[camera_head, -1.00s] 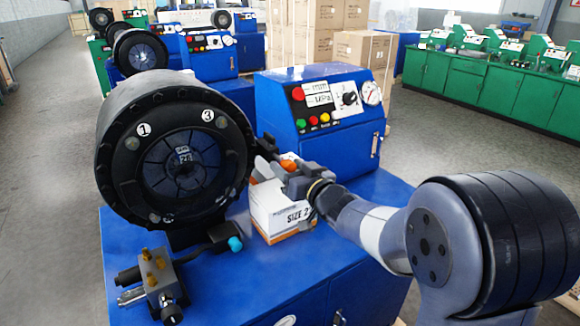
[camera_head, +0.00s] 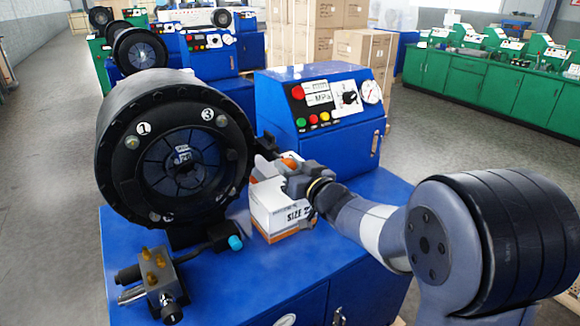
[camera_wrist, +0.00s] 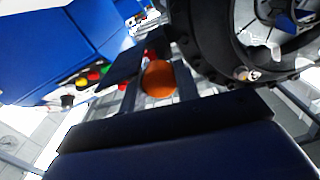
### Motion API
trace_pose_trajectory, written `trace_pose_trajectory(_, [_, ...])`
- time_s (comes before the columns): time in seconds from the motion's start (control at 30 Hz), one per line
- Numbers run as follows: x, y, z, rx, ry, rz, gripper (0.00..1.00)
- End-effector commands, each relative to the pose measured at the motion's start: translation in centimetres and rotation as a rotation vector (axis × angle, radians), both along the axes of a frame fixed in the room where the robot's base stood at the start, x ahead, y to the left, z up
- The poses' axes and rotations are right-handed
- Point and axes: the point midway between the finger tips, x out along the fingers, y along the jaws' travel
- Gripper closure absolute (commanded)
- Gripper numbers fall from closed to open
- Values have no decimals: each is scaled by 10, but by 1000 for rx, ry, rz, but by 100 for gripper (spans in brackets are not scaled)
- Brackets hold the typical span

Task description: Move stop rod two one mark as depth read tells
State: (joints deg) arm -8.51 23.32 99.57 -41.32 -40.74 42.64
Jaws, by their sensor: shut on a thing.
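The black crimper head (camera_head: 113,190) stands on the left of the blue bench, with round labels 1 and 3 on its upper face. My gripper (camera_head: 272,168) is at its right side, above a white box. In the wrist view, an orange knob (camera_wrist: 158,79) lies between the fingers, and my gripper (camera_wrist: 153,65) is shut on it. The orange knob also shows in the head view (camera_head: 289,161), partly hidden by my gripper. I cannot make out a rod behind it or a number beside it. The display (camera_head: 318,97) reads MPa; no depth figure is legible.
The white and orange box (camera_head: 272,217) marked SIZE stands close under my gripper. A blue control console (camera_head: 340,140) is behind it. A metal valve block (camera_head: 155,276) with brass fittings and a cyan-tipped part (camera_head: 235,242) lie at the front left. The bench's front right is clear.

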Motion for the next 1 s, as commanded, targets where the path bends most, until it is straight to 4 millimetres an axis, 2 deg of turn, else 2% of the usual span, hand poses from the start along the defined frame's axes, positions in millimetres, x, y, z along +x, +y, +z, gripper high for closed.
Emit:
trace_pose_trajectory(0.13, [3, 2, 0, 0, 0, 0, 100])
trace_pose_trajectory(0.33, [20, 14, 1, 1, 0, 1, 100])
trace_pose_trajectory(0.57, [20, 14, 2, 2, -3, 1, 100])
trace_pose_trajectory(0.6, [20, 14, 2, 2, -3, 1, 68])
trace_pose_trajectory(0.83, [20, 14, 1, 1, -1, 0, 49])
trace_pose_trajectory(1.0, [20, 14, 0, 1, -1, 0, 48])
